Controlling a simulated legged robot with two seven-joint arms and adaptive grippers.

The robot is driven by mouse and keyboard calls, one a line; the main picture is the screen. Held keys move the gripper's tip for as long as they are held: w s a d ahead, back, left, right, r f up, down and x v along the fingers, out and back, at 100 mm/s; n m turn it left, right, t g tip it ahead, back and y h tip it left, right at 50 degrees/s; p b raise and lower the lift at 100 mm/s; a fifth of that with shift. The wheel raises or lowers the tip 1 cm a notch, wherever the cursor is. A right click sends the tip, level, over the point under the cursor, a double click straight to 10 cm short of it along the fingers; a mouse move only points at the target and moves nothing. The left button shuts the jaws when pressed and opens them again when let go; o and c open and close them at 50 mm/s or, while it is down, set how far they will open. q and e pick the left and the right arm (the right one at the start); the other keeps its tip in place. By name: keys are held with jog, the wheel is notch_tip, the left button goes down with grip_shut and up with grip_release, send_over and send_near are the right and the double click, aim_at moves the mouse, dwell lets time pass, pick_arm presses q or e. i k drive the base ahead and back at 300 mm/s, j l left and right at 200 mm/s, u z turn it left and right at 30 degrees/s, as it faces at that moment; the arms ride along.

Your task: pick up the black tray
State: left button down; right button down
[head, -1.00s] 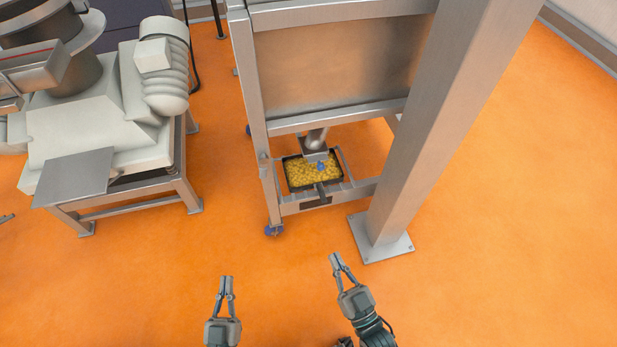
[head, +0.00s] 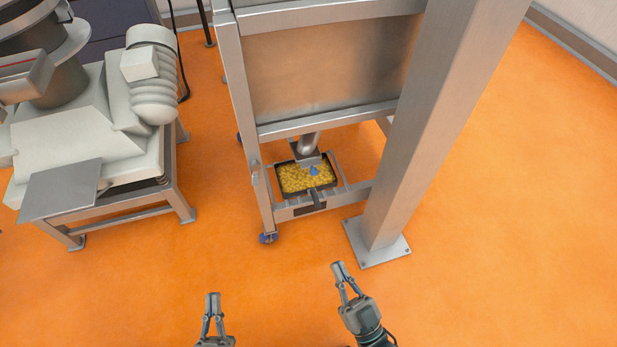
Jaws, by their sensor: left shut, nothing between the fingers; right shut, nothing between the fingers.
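The black tray (head: 332,184) is filled with yellow pieces (head: 300,178) and sits low in the metal frame, under a spout (head: 309,147). A small blue thing (head: 314,170) shows over the yellow pieces. A dark handle-like part (head: 315,197) sticks out at the tray's front. My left gripper (head: 213,296) is shut and empty over the floor, below and left of the tray in the picture. My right gripper (head: 338,266) is shut and empty, below the tray and apart from it.
A metal frame (head: 246,118) on blue wheels surrounds the tray. A thick metal post (head: 418,130) with a bolted foot stands just right of it. A pale machine on a metal stand (head: 90,207) is at the left. The orange floor (head: 285,285) in front is clear.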

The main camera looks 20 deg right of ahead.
aim_at(293, 181)
jog(key=u, duration=2.9)
jog(key=l+z, duration=0.1)
jog(key=z, duration=3.3)
jog(key=i+l+z, duration=0.35)
jog(key=i, duration=0.35)
jog(key=i+l+z, duration=0.15)
jog(key=i, duration=0.2)
